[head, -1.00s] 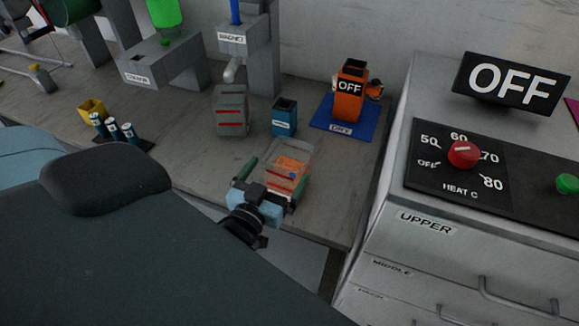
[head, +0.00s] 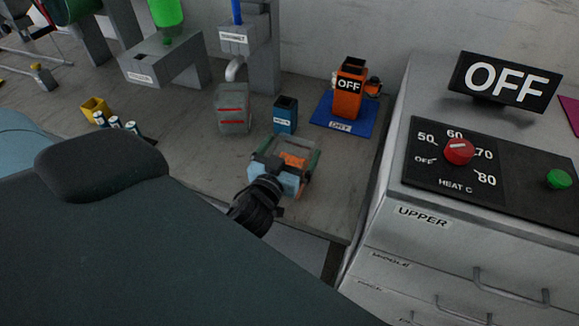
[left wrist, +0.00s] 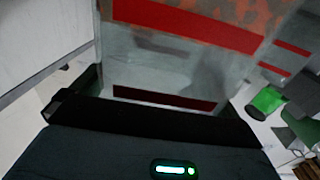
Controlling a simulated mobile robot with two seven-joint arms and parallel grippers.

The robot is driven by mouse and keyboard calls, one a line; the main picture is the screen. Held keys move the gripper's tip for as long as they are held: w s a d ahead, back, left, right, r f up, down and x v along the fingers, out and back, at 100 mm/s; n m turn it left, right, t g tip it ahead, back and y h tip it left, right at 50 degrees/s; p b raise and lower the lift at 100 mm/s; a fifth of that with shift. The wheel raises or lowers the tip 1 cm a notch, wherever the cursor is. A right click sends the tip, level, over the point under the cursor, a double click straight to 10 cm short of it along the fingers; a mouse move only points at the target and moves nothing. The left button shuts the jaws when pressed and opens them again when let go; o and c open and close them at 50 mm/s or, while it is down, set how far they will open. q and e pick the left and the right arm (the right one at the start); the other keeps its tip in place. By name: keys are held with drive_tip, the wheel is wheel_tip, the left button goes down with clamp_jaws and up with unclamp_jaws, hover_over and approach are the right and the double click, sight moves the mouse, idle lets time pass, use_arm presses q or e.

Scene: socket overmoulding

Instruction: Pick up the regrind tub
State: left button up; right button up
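A clear tub with orange bits inside, which I take as the regrind tub (head: 294,160), stands near the front edge of the bench. My left gripper (head: 288,152) is around it, one finger on each side, and looks open. In the left wrist view the tub (left wrist: 180,65) fills the middle between the fingers, with red bands and orange bits showing through its wall. I cannot make out firm contact on either side. The gripper body hides the tub's lower near part. My right gripper is not in view.
A grey box with red stripes (head: 233,108) and a blue bin (head: 285,115) stand just behind the tub. An orange dryer (head: 350,95) is on a blue mat (head: 338,124). The grey heater cabinet (head: 400,235) is close on the right.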

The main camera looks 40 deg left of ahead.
use_arm(q)
drive_tip(key=c, duration=1.4)
drive_tip(key=shift+c, duration=0.2)
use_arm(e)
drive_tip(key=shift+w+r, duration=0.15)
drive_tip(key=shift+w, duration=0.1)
use_arm(q)
drive_tip(key=shift+r, duration=0.2)
